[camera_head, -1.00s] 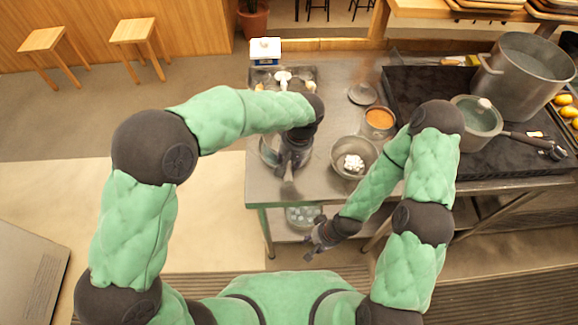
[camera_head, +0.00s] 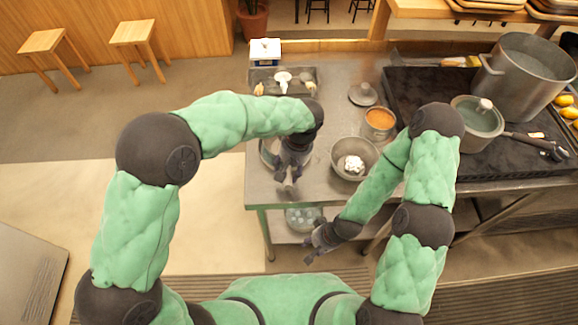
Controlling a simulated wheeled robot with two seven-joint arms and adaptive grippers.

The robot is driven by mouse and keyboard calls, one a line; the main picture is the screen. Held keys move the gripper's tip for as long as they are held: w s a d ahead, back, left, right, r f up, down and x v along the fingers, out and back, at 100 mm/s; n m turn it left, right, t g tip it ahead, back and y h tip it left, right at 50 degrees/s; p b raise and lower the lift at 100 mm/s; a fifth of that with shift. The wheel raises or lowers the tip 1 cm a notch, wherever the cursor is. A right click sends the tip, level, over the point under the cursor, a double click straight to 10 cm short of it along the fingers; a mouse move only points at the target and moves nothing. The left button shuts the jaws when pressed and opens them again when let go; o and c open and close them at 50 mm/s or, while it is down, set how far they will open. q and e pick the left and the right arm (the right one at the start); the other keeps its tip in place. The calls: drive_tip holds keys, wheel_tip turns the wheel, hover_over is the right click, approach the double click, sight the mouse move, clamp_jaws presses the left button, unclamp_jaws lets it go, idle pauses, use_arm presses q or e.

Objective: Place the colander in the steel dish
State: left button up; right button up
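A round steel bowl (camera_head: 340,147) stands on the steel table with a white clump inside. A second round metal rim (camera_head: 267,146) shows at the table's left edge, mostly hidden behind my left gripper and forearm. I cannot tell for sure which of these is the colander and which the steel dish. My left gripper (camera_head: 288,186) points down over the table's front left part, its fingers apart with nothing visible between them. My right gripper (camera_head: 313,243) is open and empty in front of the table's front edge, below the bowl.
A can of orange food (camera_head: 379,119) and a grey lid (camera_head: 362,94) stand behind the bowl. A condiment tray (camera_head: 300,74) and a scale (camera_head: 265,50) are at the back left. A lower shelf holds a container (camera_head: 303,217).

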use_arm(q)
wheel_tip(320, 180, up, 12)
drive_tip(key=d+p, duration=0.2)
drive_tip(key=p, duration=0.1)
drive_tip(key=shift+s, duration=0.15)
use_arm(e)
wheel_tip(320, 180, up, 3)
drive_tip(key=shift+r, duration=0.2)
